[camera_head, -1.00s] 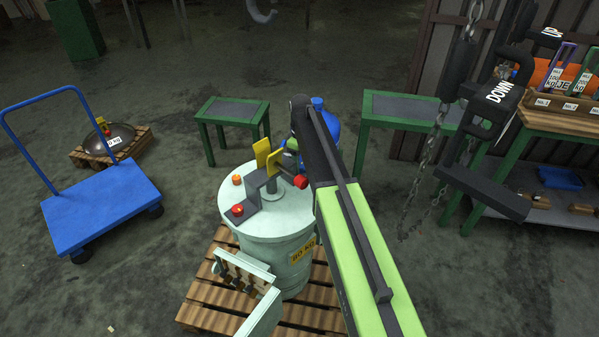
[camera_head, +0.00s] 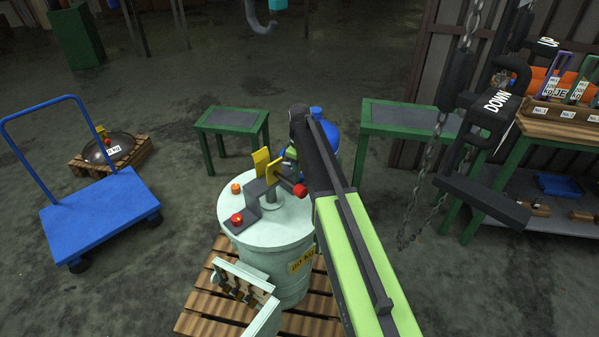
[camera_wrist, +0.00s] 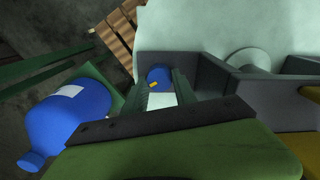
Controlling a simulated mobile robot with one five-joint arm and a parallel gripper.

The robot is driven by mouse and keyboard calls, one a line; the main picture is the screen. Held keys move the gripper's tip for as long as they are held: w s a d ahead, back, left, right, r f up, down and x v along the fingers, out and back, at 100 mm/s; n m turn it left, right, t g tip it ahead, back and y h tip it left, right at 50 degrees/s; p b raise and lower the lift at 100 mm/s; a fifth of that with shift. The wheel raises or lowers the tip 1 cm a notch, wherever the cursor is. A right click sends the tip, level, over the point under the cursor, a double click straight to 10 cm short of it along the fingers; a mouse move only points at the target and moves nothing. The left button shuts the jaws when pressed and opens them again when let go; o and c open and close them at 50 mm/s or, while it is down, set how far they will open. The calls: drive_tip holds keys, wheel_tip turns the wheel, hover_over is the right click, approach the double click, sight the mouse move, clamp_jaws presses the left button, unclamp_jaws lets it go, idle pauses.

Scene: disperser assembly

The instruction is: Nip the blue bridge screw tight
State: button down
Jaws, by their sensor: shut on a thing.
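The blue bridge screw (camera_wrist: 158,75) shows in the wrist view as a small blue head with a yellow mark, between the two fingers of my gripper (camera_wrist: 160,88). The fingers are shut on it. The grey bridge (camera_wrist: 225,76) lies right beside the fingers. In the head view the bridge (camera_head: 252,204) sits on top of a pale drum (camera_head: 275,268), with yellow plates (camera_head: 262,160) and red knobs (camera_head: 237,219). My arm hides the screw and most of my gripper there.
A blue bottle (camera_wrist: 72,122) stands close beside my gripper on a green-framed table. Another green table (camera_head: 232,119) stands behind the drum. A wooden pallet (camera_head: 205,307) lies under the drum. A black hanging control with chains (camera_head: 470,140) is at the right, a blue cart (camera_head: 100,220) at the left.

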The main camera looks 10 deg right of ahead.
drive_tip(key=shift+w, duration=0.1)
drive_tip(key=m, duration=0.6)
drive_tip(key=shift+d, duration=0.15)
drive_tip(key=m, duration=0.5)
drive_tip(key=shift+m, duration=0.3)
drive_tip(key=m, duration=1.1)
drive_tip(key=shift+m, duration=0.4)
drive_tip(key=c, duration=1)
unclamp_jaws()
